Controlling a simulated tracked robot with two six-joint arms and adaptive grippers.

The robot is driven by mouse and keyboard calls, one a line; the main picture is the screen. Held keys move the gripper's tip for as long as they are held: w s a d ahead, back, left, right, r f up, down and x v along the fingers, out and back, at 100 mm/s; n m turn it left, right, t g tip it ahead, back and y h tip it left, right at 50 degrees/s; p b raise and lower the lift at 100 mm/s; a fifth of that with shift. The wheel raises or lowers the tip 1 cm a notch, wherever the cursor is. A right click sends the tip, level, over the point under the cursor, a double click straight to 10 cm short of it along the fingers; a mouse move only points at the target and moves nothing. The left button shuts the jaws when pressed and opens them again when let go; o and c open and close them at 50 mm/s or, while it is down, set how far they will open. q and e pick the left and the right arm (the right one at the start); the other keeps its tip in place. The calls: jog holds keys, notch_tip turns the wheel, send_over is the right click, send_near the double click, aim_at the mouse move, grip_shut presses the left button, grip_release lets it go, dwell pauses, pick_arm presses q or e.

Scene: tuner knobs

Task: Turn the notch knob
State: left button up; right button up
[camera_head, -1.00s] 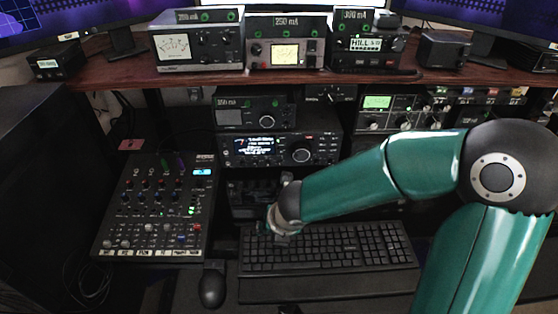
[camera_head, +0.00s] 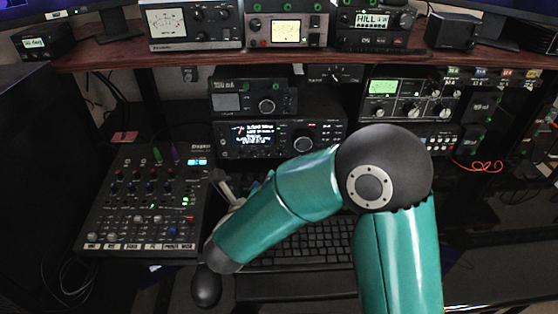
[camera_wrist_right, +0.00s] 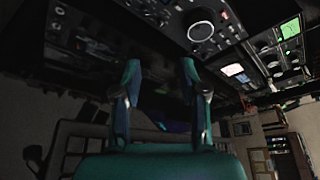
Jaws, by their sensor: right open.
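I cannot tell which knob is the notch knob, as the labels are too small to read. A black radio (camera_head: 265,139) with a lit display has a large round knob (camera_head: 303,144) at its right. A large round knob with a pale ring (camera_wrist_right: 200,32) shows at the top of the right wrist view. My right gripper (camera_head: 238,186) is left of and below the radio, partly hidden by my teal arm. In the right wrist view its two teal fingers (camera_wrist_right: 161,82) are apart with nothing between them. My left gripper is not in view.
A mixer (camera_head: 148,200) lies left of my right gripper. A keyboard (camera_head: 312,245) lies under my right arm, with a mouse (camera_head: 206,286) to its left. A smaller radio (camera_head: 253,98) sits above. The wooden shelf edge (camera_head: 290,61) runs across above the equipment.

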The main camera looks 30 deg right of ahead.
aim_at(280, 156)
jog(key=x, duration=1.6)
jog(key=shift+s, duration=0.1)
grip_shut()
